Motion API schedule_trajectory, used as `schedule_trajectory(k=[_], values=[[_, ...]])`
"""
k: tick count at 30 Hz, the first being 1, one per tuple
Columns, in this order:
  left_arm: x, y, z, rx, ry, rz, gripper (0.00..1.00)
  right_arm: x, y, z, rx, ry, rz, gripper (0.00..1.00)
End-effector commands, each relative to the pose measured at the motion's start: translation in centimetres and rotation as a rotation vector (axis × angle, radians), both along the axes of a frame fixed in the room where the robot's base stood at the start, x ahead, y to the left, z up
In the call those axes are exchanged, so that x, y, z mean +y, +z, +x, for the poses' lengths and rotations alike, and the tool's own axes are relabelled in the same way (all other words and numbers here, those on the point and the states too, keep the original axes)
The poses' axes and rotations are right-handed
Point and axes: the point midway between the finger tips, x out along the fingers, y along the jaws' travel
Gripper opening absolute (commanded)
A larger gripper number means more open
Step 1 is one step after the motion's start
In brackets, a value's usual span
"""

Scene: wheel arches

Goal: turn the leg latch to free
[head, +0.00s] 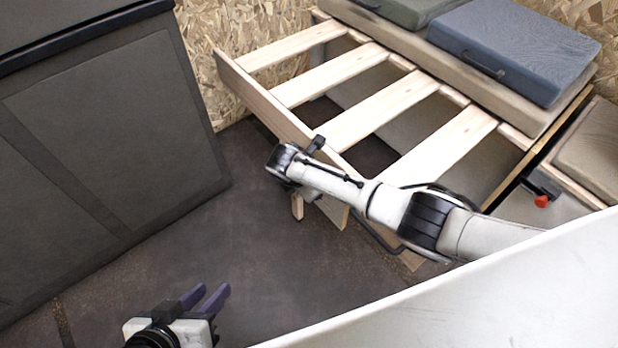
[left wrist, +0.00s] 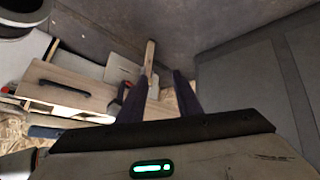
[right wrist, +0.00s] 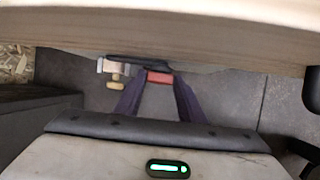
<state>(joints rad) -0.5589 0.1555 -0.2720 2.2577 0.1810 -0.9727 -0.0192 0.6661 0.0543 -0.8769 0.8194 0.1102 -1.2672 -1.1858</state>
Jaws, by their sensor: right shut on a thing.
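The leg latch (right wrist: 158,77) shows in the right wrist view as a red tab on a dark lever under the pale wooden rail. My right gripper (right wrist: 158,92) has its two purple fingers on either side of the red tab and is shut on it. In the head view my right arm reaches over the slatted frame's front rail (head: 262,100); its fingers and the latch are hidden there. A short wooden leg (head: 297,206) hangs below the rail; a wooden leg (left wrist: 149,58) also shows in the left wrist view. My left gripper (head: 207,298) is open and empty, low over the floor.
A dark grey cabinet (head: 110,130) stands at the left. Cushions (head: 515,50) lie on the bench behind the slats (head: 380,105). Another red-tipped part (head: 541,201) sits at the right by the bench edge. The floor (head: 180,250) between cabinet and frame is clear.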

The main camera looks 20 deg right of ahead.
Motion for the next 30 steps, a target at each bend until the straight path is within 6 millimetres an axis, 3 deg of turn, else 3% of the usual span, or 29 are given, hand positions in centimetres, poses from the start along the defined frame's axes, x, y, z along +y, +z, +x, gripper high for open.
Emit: schedule_trajectory(k=[1,9,18,30], values=[[0.4,1.3,-0.4,-0.013,0.029,-0.007,0.31,-0.2,0.6,-0.5,-0.028,0.001,0.012,0.00],[2.2,3.0,-0.9,-0.102,0.122,-0.022,0.31,-0.3,0.0,-1.0,-0.218,0.002,0.082,0.00],[2.7,3.3,-1.1,-0.128,0.143,-0.024,0.31,-0.4,-0.6,-1.3,-0.375,0.000,0.138,0.00],[2.7,3.3,-1.0,-0.130,0.143,-0.025,0.31,-0.4,-0.6,-1.3,-0.436,-0.001,0.162,0.00]])
